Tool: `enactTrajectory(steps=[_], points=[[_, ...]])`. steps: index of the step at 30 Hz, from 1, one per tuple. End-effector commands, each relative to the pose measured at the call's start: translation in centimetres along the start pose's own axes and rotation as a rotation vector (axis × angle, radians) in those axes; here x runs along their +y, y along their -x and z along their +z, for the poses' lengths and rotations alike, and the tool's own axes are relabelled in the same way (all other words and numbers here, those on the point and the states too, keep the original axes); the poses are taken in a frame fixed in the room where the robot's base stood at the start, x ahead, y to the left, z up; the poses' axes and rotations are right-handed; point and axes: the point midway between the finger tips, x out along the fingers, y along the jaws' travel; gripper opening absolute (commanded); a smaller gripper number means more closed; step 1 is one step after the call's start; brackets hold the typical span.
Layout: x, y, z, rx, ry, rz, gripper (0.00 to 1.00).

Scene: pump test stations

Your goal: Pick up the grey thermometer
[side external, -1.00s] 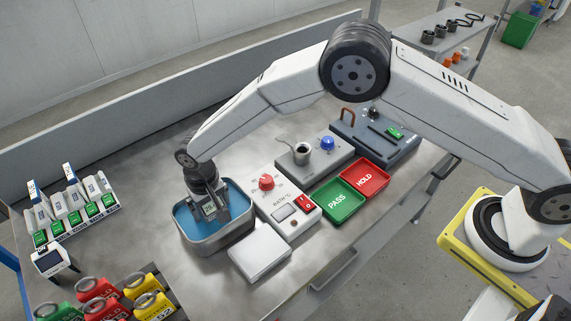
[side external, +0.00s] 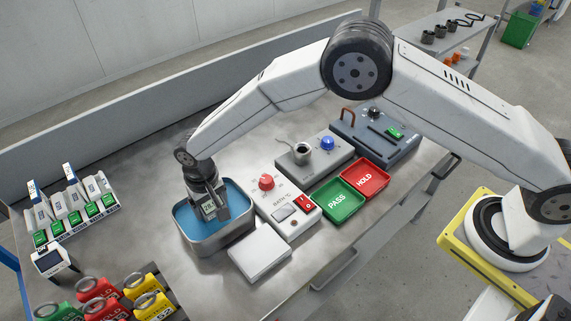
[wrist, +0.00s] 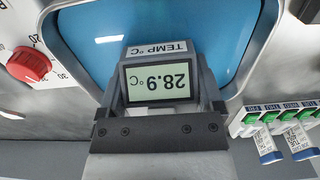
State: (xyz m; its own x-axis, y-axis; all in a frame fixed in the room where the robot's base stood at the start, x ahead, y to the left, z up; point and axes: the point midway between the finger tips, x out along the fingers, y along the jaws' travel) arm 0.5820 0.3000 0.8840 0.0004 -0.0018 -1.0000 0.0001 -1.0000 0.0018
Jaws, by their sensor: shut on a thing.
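The grey thermometer (wrist: 160,82) has a lit display that reads 28.9 °C, upside down in the wrist view. Its display also shows small in the side view (side external: 209,208). My gripper (side external: 208,212) points down over the water bath and is shut on the thermometer; its dark jaws (wrist: 160,128) show in the wrist view. The bath is a metal tub (side external: 212,247) of blue water. The thermometer's lower end is hidden, so I cannot tell how deep it sits.
The bath controller (side external: 284,206) with a red knob stands right of the tub, and a white block (side external: 259,258) in front. Green PASS (side external: 337,202) and red HOLD (side external: 365,178) trays lie further right.

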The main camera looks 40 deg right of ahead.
Motion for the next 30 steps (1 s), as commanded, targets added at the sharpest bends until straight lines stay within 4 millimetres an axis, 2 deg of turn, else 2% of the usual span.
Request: enactTrajectory(steps=[8, 11, 24, 30], points=[[0.0, 2.8, 0.0, 0.002, 0.000, 0.000, 0.12], [0.3, 3.5, 0.6, 0.001, 0.000, 0.001, 0.12], [2.2, 8.6, 4.3, 0.003, 0.000, -0.001, 0.12], [3.5, 9.8, 6.8, 0.001, 0.001, 0.000, 0.12]])
